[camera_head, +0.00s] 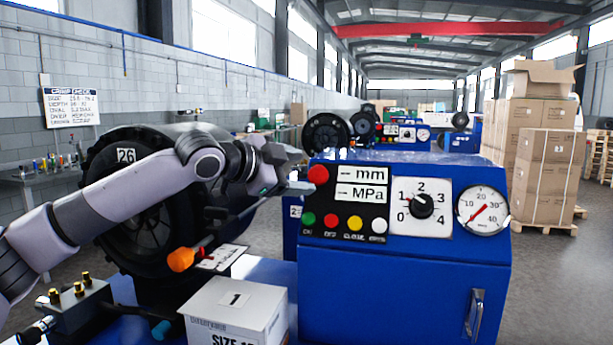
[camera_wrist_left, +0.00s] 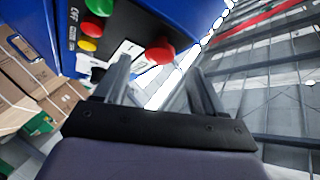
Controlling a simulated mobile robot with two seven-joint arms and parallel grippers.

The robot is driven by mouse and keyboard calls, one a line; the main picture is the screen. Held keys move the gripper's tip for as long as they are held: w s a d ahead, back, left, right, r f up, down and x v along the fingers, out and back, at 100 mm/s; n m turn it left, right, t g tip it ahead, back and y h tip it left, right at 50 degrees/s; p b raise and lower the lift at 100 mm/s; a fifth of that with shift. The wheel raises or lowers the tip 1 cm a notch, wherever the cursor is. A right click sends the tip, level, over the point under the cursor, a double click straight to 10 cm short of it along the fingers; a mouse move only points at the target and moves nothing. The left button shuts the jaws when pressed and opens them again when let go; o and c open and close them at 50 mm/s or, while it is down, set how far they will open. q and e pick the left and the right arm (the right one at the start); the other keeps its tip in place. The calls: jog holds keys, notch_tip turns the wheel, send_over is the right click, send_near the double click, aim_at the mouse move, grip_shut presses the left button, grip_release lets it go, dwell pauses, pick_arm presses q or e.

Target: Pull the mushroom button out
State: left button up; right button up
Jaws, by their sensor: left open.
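The red mushroom button (camera_head: 318,174) sits at the upper left of the black control panel on the blue machine (camera_head: 405,285). My left gripper (camera_head: 303,172) reaches in from the left, open, with its fingertips close beside the button. In the left wrist view the button (camera_wrist_left: 160,50) shows ahead of the gap between the two fingers (camera_wrist_left: 160,68). The fingers are not closed on it. I cannot tell whether a fingertip touches it. My right gripper is not in view.
Below the button are green, red, yellow and white small buttons (camera_head: 343,222). A dial (camera_head: 421,205) and a gauge (camera_head: 483,211) are to the right. An orange-ended tool (camera_head: 181,259), a white box (camera_head: 235,310) and a large black crimper head (camera_head: 150,225) are under or behind my left arm.

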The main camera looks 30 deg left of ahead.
pick_arm(q)
jog(key=shift+v, duration=1.75)
